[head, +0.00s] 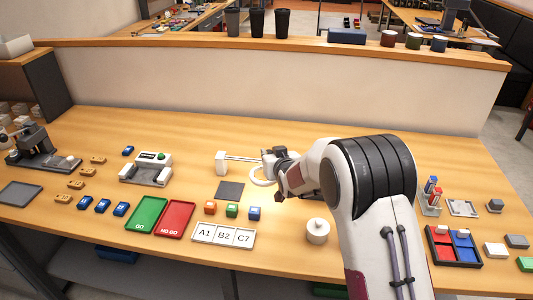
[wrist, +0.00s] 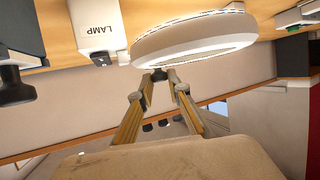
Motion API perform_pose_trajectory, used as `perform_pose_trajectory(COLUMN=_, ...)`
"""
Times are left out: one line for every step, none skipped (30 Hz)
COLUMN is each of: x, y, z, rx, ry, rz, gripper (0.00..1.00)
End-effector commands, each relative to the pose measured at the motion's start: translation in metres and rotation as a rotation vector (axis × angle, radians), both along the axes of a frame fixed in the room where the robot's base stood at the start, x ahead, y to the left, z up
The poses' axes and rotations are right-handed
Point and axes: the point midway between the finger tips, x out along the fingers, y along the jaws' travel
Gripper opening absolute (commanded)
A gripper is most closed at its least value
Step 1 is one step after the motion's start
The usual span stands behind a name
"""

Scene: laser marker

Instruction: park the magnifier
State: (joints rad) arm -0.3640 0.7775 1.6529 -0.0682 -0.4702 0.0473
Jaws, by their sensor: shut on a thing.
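The magnifier is a white ring-shaped head (head: 262,176) on a thin swing arm (head: 243,158) that runs from a white box-like base (head: 221,163) on the table. In the wrist view the ring (wrist: 195,36) fills the upper middle, and the base marked LAMP (wrist: 97,25) is to its left. My gripper (head: 270,158) is at the ring end of the arm, right of the base. In the wrist view its fingertips (wrist: 160,75) close together at the ring's near edge, on a small dark part. The exact contact is partly hidden.
A dark square pad (head: 230,189) lies left of and below the ring. Small coloured blocks (head: 232,210), an A1 B2 C7 tray (head: 223,243) and a white round pot (head: 317,231) stand nearer. A marking device (head: 147,172) is to the left. The table behind the magnifier is clear.

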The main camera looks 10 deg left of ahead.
Motion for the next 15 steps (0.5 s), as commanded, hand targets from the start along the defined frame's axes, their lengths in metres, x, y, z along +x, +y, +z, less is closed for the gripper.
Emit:
perform_pose_trajectory(x=0.0011, y=-0.0054, z=-0.0006, rx=0.001, ry=0.004, rz=-0.008, gripper=0.0)
perform_pose_trajectory(x=0.001, y=-0.0056, z=-0.0007, rx=0.0, ry=0.003, rz=-0.009, gripper=0.0)
perform_pose_trajectory(x=0.0011, y=-0.006, z=-0.0008, rx=0.0, ry=0.004, rz=-0.009, gripper=0.0)
perform_pose_trajectory(x=0.0012, y=-0.0062, z=-0.0008, rx=0.0, ry=0.004, rz=-0.01, gripper=0.0)
perform_pose_trajectory(x=0.0012, y=-0.0065, z=-0.0008, rx=0.0, ry=0.004, rz=-0.011, gripper=0.2)
perform_pose_trajectory(x=0.0011, y=-0.0065, z=-0.0009, rx=0.0, ry=0.004, rz=-0.011, gripper=0.3)
perform_pose_trajectory(x=0.0011, y=-0.0064, z=-0.0009, rx=0.0, ry=0.004, rz=-0.011, gripper=0.32)
perform_pose_trajectory(x=0.0011, y=-0.006, z=-0.0009, rx=0.0, ry=0.004, rz=-0.01, gripper=0.32)
perform_pose_trajectory(x=0.0009, y=-0.0056, z=-0.0008, rx=0.0, ry=0.004, rz=-0.009, gripper=0.32)
perform_pose_trajectory(x=0.0009, y=-0.0053, z=-0.0008, rx=0.0, ry=0.004, rz=-0.008, gripper=0.32)
perform_pose_trajectory(x=0.0009, y=-0.0049, z=-0.0008, rx=-0.001, ry=0.004, rz=-0.008, gripper=0.32)
perform_pose_trajectory(x=0.0008, y=-0.0047, z=-0.0007, rx=-0.001, ry=0.004, rz=-0.008, gripper=0.32)
perform_pose_trajectory(x=0.0008, y=-0.0045, z=-0.0007, rx=0.0, ry=0.003, rz=-0.008, gripper=0.32)
perform_pose_trajectory(x=0.0008, y=-0.0042, z=-0.0007, rx=0.0, ry=0.003, rz=-0.007, gripper=0.32)
perform_pose_trajectory(x=0.0007, y=-0.0041, z=-0.0007, rx=0.0, ry=0.003, rz=-0.007, gripper=0.32)
